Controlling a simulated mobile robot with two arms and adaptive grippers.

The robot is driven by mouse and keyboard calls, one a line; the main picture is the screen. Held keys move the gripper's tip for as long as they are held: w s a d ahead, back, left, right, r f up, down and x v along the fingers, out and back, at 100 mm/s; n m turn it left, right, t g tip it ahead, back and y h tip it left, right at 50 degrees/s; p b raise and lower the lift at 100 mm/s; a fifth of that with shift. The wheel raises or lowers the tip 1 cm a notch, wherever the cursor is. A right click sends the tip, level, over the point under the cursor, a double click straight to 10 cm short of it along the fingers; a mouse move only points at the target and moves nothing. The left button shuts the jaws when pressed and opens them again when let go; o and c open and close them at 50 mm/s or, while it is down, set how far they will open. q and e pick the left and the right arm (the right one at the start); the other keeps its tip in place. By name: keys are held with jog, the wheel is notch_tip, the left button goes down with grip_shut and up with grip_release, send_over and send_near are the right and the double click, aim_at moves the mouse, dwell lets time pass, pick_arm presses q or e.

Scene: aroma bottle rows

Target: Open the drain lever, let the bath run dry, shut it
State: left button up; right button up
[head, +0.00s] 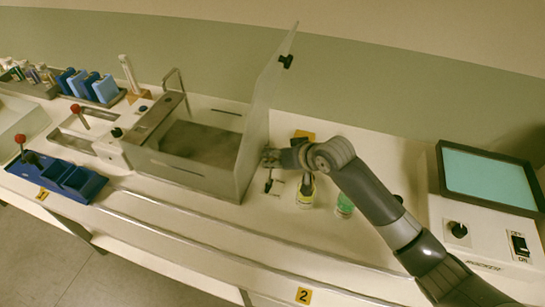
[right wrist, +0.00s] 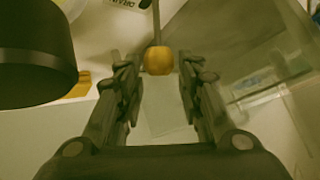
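The bath (head: 178,172) is a metal basin with a dark grey inside; I cannot tell its water level. Its clear lid (head: 268,95) stands raised at the right side. In the right wrist view the drain lever (right wrist: 158,60) shows as a thin rod with an orange knob, close to a partly cut-off DRAIN label (right wrist: 130,3). My right gripper (right wrist: 160,72) is open, with the knob between or just beyond its fingertips; contact is not clear. In the head view my right gripper (head: 270,160) is beside the bath's right wall. My left gripper is not in view.
A panel with a teal screen (head: 488,178) is at the right.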

jog(key=shift+x, duration=0.95)
jog(key=shift+w+a+f, duration=0.15)
jog(key=shift+w+f, duration=0.05)
grip_shut()
pick_arm(q)
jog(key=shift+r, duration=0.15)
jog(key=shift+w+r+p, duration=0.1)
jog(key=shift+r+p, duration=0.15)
jog(key=shift+p, duration=0.15)
pick_arm(e)
jog(key=shift+a, duration=0.1)
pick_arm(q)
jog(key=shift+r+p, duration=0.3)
pick_arm(e)
jog(key=shift+s+a+r, duration=0.1)
jog(key=shift+s, duration=0.1)
